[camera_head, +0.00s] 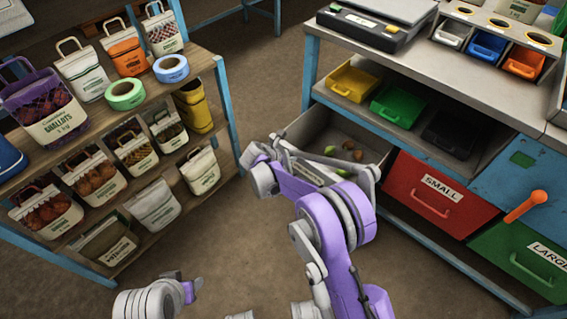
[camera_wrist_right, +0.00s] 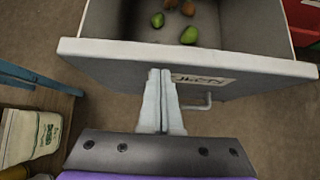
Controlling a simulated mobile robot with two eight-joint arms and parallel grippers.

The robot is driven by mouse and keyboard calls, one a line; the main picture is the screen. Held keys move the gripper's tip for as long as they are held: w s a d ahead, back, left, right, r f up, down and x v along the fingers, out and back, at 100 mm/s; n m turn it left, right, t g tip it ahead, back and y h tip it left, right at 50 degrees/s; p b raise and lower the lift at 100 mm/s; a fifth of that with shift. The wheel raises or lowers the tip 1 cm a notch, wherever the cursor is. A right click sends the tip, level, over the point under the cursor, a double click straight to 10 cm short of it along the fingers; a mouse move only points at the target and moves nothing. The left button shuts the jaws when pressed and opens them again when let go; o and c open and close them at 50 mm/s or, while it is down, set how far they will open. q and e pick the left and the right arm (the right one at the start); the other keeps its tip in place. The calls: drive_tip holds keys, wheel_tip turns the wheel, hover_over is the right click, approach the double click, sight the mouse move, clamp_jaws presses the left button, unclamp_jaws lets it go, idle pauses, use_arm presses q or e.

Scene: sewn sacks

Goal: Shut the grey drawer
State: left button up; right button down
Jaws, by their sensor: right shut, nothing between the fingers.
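The grey drawer (camera_head: 312,122) stands pulled out from the lower left of the workbench, with several green and brown pieces inside. In the right wrist view its pale front panel (camera_wrist_right: 250,68) crosses the picture, with a label and a bar handle (camera_wrist_right: 198,106). My right gripper (camera_head: 272,157) is at the drawer's front. In the wrist view its fingers (camera_wrist_right: 161,76) are shut, empty, and overlap the panel left of the label; I cannot tell if they touch it. My left gripper (camera_head: 184,284) shows partly at the bottom left, away from the drawer; its fingers are unclear.
A red drawer (camera_head: 415,200) marked SMALL and a green drawer (camera_head: 510,255) marked LARGE are right of it. An orange handle (camera_head: 525,205) sticks out nearby. Yellow, green and black bins are above. A wooden shelf (camera_head: 205,62) with sacks stands left. Floor between is open.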

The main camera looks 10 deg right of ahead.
drive_tip(key=shift+w+d, duration=0.15)
drive_tip(key=shift+d, duration=0.05)
idle(0.3)
